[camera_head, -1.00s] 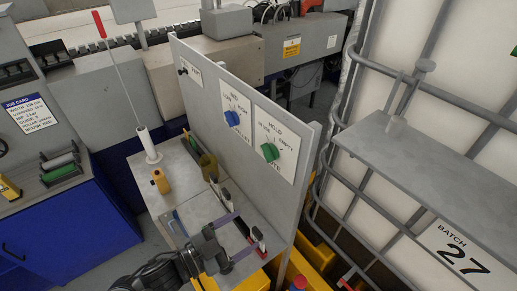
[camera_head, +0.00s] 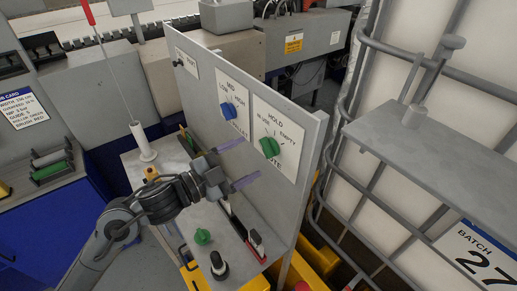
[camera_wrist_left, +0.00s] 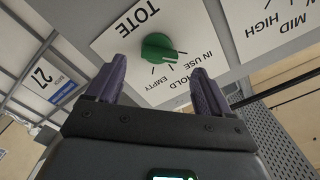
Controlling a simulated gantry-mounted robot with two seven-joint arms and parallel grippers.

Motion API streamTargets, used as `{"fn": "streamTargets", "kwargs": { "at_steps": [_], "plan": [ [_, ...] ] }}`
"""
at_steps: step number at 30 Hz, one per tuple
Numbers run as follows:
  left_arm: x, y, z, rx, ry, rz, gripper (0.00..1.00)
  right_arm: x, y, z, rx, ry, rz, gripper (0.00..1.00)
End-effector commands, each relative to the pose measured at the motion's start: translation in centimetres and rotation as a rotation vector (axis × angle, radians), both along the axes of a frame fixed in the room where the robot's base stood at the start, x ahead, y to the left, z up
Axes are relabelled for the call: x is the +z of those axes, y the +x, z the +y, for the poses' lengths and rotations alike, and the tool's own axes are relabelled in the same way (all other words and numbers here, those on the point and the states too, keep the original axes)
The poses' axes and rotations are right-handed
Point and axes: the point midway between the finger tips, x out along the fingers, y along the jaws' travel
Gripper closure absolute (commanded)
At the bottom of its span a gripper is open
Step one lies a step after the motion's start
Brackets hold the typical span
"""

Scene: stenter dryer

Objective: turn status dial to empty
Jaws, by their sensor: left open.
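The green status dial (camera_head: 269,147) sits on a white plate marked IN USE, HOLD and EMPTY, on the upright grey panel (camera_head: 215,68). Which label it points to I cannot tell for sure. My left gripper (camera_head: 251,157) is open and empty, its purple fingers reaching toward the panel just left of the dial. In the left wrist view the dial (camera_wrist_left: 158,46) shows ahead of the gap between the two fingertips (camera_wrist_left: 158,66), with the plate reading upside down. The fingers look apart from the dial. My right gripper is not in view.
A blue dial (camera_head: 228,110) marked LOW, MID and HIGH is on the same panel, left of the green one. Below are a loose-looking green knob (camera_head: 203,237) and a black knob (camera_head: 218,264) on the shelf. A caged tote marked BATCH 27 (camera_head: 480,250) stands right.

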Motion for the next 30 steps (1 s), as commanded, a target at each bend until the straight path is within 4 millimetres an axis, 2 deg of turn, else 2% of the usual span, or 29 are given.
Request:
{"fn": "streamTargets", "kwargs": {
  "at_steps": [3,9,23,30],
  "plan": [
    [0.2,1.1,-1.5,-0.001,-0.002,0.001,0.19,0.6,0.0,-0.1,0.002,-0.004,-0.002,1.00],
    [0.1,2.4,-3.2,0.000,-0.002,0.000,0.19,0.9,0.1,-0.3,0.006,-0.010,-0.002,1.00],
    [0.0,2.9,-3.9,0.000,0.000,0.000,0.19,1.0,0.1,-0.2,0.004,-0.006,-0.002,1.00],
    [0.0,2.9,-3.9,0.000,0.000,0.000,0.56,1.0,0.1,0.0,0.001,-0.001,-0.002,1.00]
  ]
}}
